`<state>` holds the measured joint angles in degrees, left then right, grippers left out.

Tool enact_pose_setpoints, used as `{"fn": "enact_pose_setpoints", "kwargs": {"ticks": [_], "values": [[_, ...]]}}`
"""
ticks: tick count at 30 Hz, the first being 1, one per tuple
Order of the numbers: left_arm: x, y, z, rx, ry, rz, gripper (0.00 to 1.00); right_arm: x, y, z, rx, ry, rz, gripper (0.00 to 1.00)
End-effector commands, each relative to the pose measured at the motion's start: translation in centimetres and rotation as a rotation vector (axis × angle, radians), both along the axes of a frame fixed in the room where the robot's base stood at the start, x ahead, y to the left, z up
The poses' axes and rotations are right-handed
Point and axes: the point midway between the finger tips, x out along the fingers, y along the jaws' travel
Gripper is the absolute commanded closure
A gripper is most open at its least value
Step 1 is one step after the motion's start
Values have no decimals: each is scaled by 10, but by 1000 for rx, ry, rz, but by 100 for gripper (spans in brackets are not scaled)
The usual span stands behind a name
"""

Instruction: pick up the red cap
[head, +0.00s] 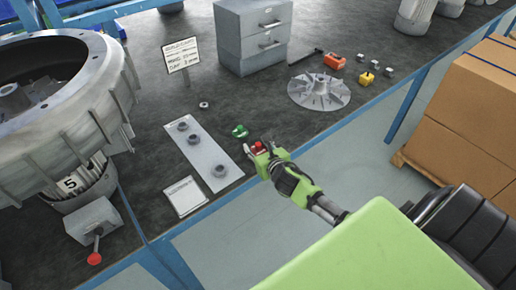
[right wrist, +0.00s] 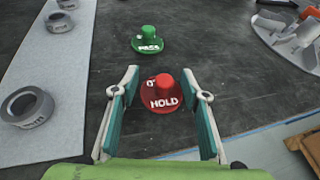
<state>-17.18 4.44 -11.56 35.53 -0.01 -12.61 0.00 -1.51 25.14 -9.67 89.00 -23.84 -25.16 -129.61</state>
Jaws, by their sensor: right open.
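The red cap (right wrist: 162,97) stands upright on the dark bench top, with a round knob and the word HOLD on its flange. In the head view the red cap (head: 259,146) shows partly between the fingers of my right gripper (head: 261,150). In the right wrist view my right gripper (right wrist: 162,105) is open, with one finger on each side of the cap and a gap on both sides. A green cap (right wrist: 148,40) marked PASS stands just beyond it; it also shows in the head view (head: 240,131). My left gripper is not in view.
A pale strip (head: 205,144) with several grey rings lies left of the caps. A bladed fan wheel (head: 319,93) lies to the right. A grey drawer cabinet (head: 252,40) stands behind. The bench's blue front edge (head: 218,205) runs close to my right gripper.

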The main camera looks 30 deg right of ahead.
Motion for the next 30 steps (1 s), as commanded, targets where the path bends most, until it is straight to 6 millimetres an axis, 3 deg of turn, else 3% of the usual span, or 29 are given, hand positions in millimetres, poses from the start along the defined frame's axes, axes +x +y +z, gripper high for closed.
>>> {"fn": "enact_pose_setpoints", "kwargs": {"ticks": [9, 14, 25, 30], "values": [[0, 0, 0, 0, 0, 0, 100, 4, 0, -2, 0, 0, 1, 61], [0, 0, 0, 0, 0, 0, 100, 3, 0, -2, 1, 1, 1, 100], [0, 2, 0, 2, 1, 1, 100, 2, 0, -4, 0, 6, 0, 100], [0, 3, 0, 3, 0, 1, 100, 2, 0, 5, -1, 4, 1, 100]]}}
